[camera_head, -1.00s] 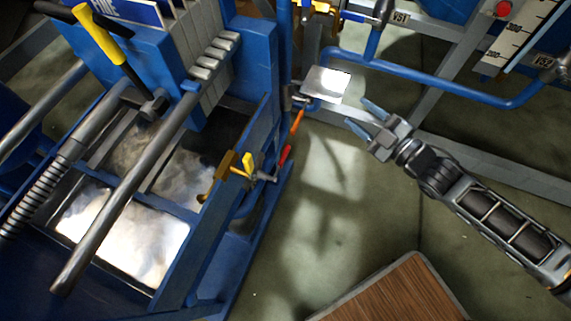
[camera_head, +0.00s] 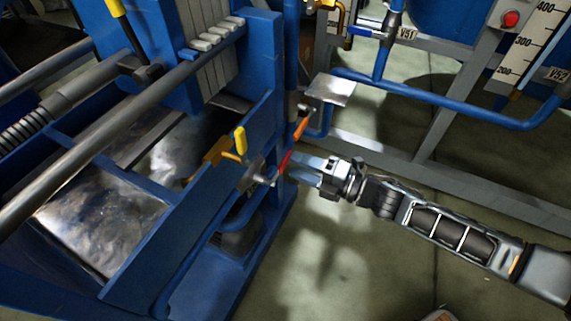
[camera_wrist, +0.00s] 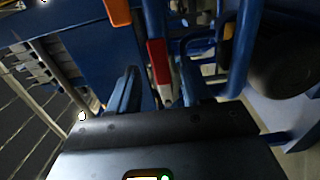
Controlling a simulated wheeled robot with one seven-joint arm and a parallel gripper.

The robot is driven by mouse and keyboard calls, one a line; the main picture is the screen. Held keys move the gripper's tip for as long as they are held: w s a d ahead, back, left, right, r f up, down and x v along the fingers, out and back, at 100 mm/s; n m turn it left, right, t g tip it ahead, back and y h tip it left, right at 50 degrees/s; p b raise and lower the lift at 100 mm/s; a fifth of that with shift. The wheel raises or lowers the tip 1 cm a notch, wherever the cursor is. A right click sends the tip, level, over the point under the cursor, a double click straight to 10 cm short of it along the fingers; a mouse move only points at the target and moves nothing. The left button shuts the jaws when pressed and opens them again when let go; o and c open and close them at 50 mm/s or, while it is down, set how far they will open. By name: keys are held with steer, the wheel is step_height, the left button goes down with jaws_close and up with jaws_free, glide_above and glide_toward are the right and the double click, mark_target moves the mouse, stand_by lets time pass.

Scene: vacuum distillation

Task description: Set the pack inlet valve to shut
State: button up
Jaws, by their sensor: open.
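No readable label shows which handle belongs to the pack inlet valve. A red lever handle (camera_head: 285,161) sits on the side of the blue press frame, slanting up from a metal valve body (camera_head: 262,176). In the wrist view the red handle (camera_wrist: 159,62) stands nearly upright, ahead of and between my two fingers. My gripper (camera_head: 291,170) is open, with its blue fingertips close to the red handle from the right. I cannot tell whether they touch it. A yellow handle (camera_head: 240,141) is just left of it. An orange handle (camera_head: 301,128) is above and also shows in the wrist view (camera_wrist: 117,12).
The blue press frame (camera_head: 200,232) stands directly left of the gripper. A small metal plate (camera_head: 331,89) sits above it. Blue pipework (camera_head: 440,101) and a grey frame run behind. The floor (camera_head: 340,265) below the arm is mostly clear.

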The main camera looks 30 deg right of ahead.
mark_target(286, 162)
steer(key=shift+b+x, duration=0.4)
steer(key=shift+x, duration=1.7)
steer(key=shift+c, duration=0.3)
jaws_close()
